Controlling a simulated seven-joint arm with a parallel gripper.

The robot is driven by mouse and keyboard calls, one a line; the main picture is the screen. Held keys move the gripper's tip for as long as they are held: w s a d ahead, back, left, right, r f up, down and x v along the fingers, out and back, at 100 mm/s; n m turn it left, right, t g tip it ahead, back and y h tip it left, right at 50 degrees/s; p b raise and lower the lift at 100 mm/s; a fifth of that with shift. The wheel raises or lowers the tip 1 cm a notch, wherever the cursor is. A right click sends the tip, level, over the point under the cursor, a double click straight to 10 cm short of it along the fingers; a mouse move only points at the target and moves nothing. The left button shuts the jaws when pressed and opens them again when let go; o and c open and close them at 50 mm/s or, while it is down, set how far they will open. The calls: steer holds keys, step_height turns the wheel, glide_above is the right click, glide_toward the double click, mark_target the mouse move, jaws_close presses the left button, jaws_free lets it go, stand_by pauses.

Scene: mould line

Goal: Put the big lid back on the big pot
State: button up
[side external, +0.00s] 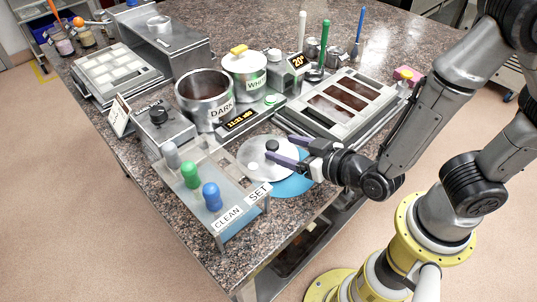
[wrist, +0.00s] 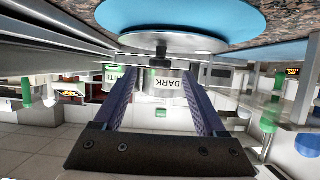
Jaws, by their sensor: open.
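The big pot marked DARK (side external: 204,108) stands uncovered, its dark inside showing; it also appears in the wrist view (wrist: 172,86). A silver lid (side external: 258,158) with a black knob (side external: 271,145) lies on a round blue mat (side external: 294,184) near the table's front edge. In the wrist view the lid (wrist: 175,42) and knob (wrist: 160,60) show at the top centre. My gripper (side external: 279,150) is open, reaching in low from the right at the knob. The knob lines up between the fingers in the wrist view; I cannot tell whether either finger touches it.
A smaller pot marked WHITE (side external: 246,82) wears a lid with a yellow knob. A rack marked CLEAN and SET (side external: 238,205) with coloured-handled tools stands left of the lid. A mould tray (side external: 343,103) lies behind my gripper. A display (side external: 243,121) sits between lid and pots.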

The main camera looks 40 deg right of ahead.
mark_target(273, 144)
steer(key=x, duration=0.5)
jaws_close()
stand_by(0.3)
